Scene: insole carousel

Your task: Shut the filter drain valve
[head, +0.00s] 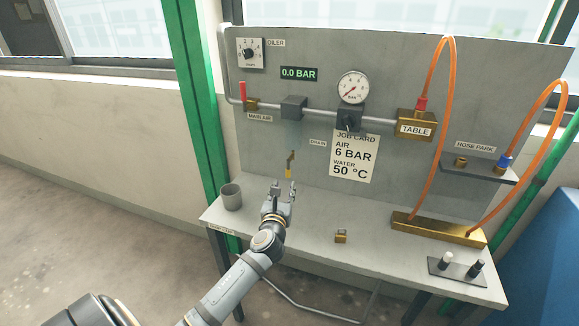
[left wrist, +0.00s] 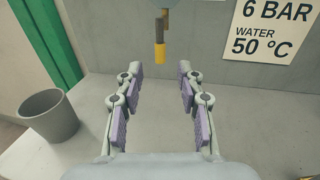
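The filter (head: 293,107) is a dark block on the pipe along the grey panel. Below it hangs the small brass drain valve (head: 291,158) with a yellow-ended lever (head: 288,173), near the DRAIN label (head: 317,143). The lever points down; in the left wrist view its yellow end (left wrist: 159,52) shows at the top centre. My left gripper (head: 283,187) is open and empty, just below and in front of the lever. In the left wrist view both fingers (left wrist: 160,77) stand apart with the lever beyond the gap, and I see no contact. My right gripper is out of view.
A grey cup (head: 231,196) stands left of my gripper on the bench (head: 320,218); it also shows in the left wrist view (left wrist: 48,117). A small brass block (head: 341,237) lies to the right. Orange hoses (head: 424,150) hang at the right. The job card (head: 353,157) is beside the valve.

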